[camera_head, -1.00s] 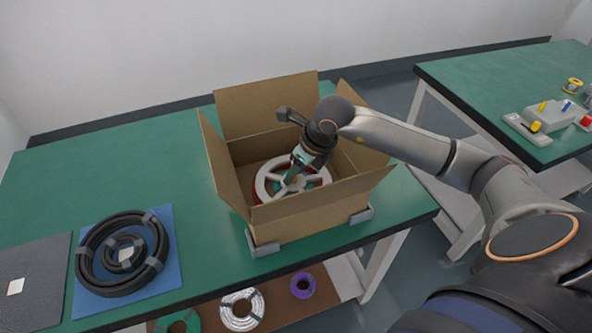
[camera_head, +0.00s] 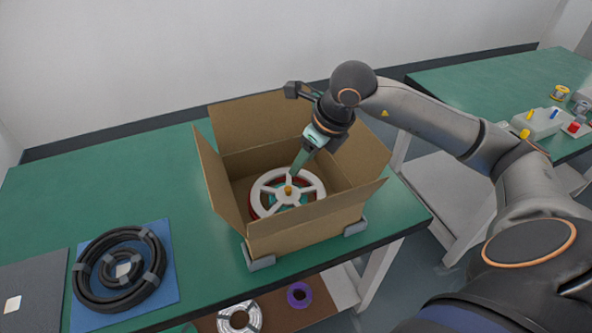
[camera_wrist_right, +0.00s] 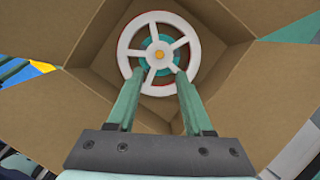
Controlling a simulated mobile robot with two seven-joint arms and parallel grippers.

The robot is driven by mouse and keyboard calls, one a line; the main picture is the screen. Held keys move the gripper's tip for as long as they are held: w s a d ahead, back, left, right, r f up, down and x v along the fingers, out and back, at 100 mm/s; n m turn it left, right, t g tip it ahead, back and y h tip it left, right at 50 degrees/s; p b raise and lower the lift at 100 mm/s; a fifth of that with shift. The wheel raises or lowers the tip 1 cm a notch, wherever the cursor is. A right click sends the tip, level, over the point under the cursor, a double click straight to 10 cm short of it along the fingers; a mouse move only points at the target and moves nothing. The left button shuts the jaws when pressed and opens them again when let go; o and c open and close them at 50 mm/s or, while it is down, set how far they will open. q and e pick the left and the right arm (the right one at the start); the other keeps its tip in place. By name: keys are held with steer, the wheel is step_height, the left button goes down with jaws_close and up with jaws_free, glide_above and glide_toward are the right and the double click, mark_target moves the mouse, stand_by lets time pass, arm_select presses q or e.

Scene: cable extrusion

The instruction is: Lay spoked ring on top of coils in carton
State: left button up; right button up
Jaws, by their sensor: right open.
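The white spoked ring (camera_head: 309,182) lies inside the open cardboard carton (camera_head: 300,233). It rests on coils, of which red (camera_head: 254,200) and teal parts show at its edge and between its spokes. An orange knob (camera_head: 288,190) shows at its hub. In the right wrist view the ring (camera_wrist_right: 125,50) looks flat and roughly centred over the teal coil. My right gripper (camera_head: 296,176) is above the ring, reaching down into the carton. Its two fingers (camera_wrist_right: 158,78) are apart with nothing between them. My left gripper is not in view.
The carton's flaps stand open, and grey corner blocks (camera_head: 262,263) hold its base on the green table (camera_head: 110,190). Black coils (camera_head: 95,293) lie on a blue mat to the left. Silver (camera_head: 238,318) and purple (camera_head: 299,295) coils sit on a lower shelf. Another green table stands at right.

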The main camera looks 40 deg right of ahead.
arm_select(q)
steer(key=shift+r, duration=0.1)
arm_select(e)
steer(key=shift+v, duration=1.15)
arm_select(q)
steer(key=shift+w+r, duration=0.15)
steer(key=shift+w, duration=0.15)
